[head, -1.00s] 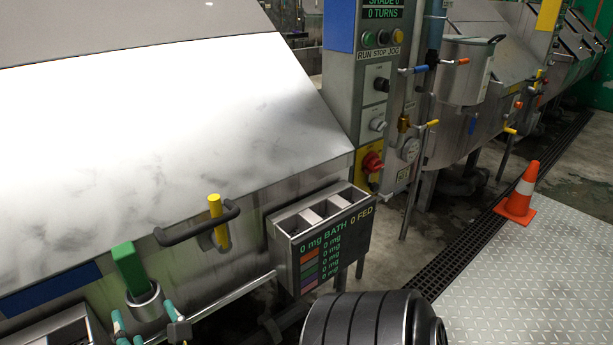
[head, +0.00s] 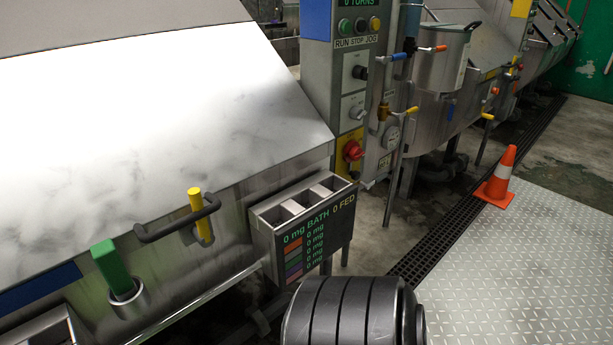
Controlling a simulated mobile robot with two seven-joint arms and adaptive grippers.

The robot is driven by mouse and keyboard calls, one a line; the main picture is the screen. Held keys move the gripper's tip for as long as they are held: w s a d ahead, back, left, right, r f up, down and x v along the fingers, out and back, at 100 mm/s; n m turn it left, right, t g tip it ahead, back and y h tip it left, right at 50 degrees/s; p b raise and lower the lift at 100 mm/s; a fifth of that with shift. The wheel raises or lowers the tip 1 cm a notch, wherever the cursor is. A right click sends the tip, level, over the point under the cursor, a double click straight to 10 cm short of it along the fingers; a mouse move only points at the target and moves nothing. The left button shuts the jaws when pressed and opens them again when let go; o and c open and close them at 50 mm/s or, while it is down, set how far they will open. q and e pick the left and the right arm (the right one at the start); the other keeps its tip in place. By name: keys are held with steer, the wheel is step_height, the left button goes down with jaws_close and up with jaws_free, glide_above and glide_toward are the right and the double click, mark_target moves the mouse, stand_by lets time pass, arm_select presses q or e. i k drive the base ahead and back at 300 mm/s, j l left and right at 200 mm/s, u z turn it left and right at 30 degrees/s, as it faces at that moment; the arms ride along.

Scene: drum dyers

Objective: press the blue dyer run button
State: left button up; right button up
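The control column (head: 318,80) stands beside the large steel dyer (head: 150,110), with a blue panel (head: 316,18) on its upper left side. The green run button (head: 344,25) is above the word RUN, at the left of a row of three. The stop button (head: 360,24) is beside it, then the yellow jog button (head: 374,23). The run button is unobstructed in the head view. Neither of my grippers is in view.
A feed box (head: 301,228) with open compartments and a readout juts out below the column. A black handle (head: 165,226) and yellow lever (head: 201,215) stick out from the dyer. Pipes and valves (head: 383,110) stand right of the column. An orange cone (head: 497,178) is on the floor.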

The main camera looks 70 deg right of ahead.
mark_target(346, 28)
steer(key=z, duration=0.4)
steer(key=j+z, duration=0.1)
steer(key=z, duration=0.75)
steer(key=k+z, duration=0.1)
steer(key=z, duration=1.2)
steer(key=k, duration=0.05)
